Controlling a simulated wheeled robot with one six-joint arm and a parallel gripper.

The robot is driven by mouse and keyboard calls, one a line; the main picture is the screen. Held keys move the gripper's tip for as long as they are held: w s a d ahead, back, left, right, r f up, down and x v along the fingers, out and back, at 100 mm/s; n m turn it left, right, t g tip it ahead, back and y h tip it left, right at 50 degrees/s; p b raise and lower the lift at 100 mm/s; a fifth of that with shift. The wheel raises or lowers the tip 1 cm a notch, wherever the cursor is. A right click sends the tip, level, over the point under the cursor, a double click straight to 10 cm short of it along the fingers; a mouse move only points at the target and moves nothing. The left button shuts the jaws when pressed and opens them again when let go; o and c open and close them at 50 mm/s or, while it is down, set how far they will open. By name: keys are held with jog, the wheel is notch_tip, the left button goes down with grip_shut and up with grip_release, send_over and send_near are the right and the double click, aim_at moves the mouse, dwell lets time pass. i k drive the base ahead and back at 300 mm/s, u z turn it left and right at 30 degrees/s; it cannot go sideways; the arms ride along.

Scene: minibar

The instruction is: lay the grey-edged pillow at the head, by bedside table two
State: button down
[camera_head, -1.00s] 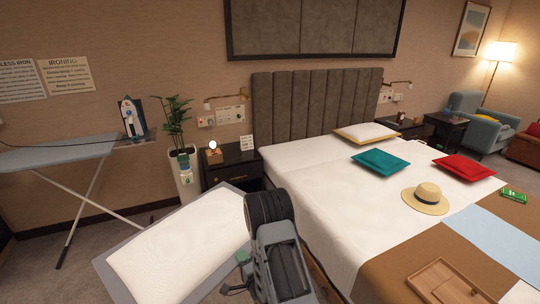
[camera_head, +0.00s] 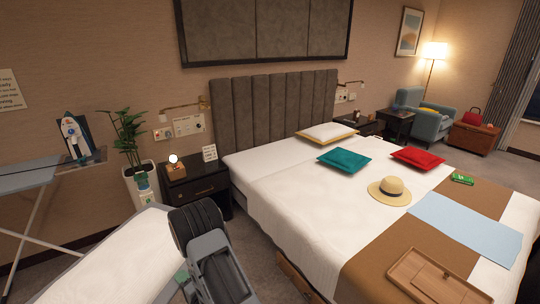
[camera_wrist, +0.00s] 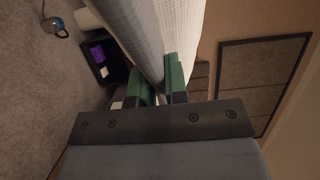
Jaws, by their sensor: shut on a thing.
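The grey-edged pillow (camera_head: 112,262) is white with a grey border and is held in the air at the lower left of the head view, beside the bed. My gripper (camera_wrist: 162,92) is shut on its grey edge; the green finger pads show in the wrist view on either side of the edge. The pillow also fills the top middle of the wrist view (camera_wrist: 180,30). A dark bedside table (camera_head: 205,187) stands at the near left side of the headboard (camera_head: 275,110). Another bedside table (camera_head: 368,127) stands at the far side. I cannot tell which one is table two.
A yellow-edged pillow (camera_head: 326,133) lies at the far side of the head. A teal cushion (camera_head: 344,160), a red cushion (camera_head: 418,159), a straw hat (camera_head: 389,191) and a wooden tray (camera_head: 425,275) lie on the bed. The near head side is bare. A plant (camera_head: 128,135) and ironing board (camera_head: 40,176) stand left.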

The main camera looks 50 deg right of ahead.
aim_at(262, 166)
jog(key=z, duration=0.3)
jog(key=i, duration=1.75)
jog(key=z, duration=1)
jog(key=i, duration=1.3)
jog(key=z, duration=1.2)
jog(key=i, duration=0.65)
jog(key=z, duration=0.3)
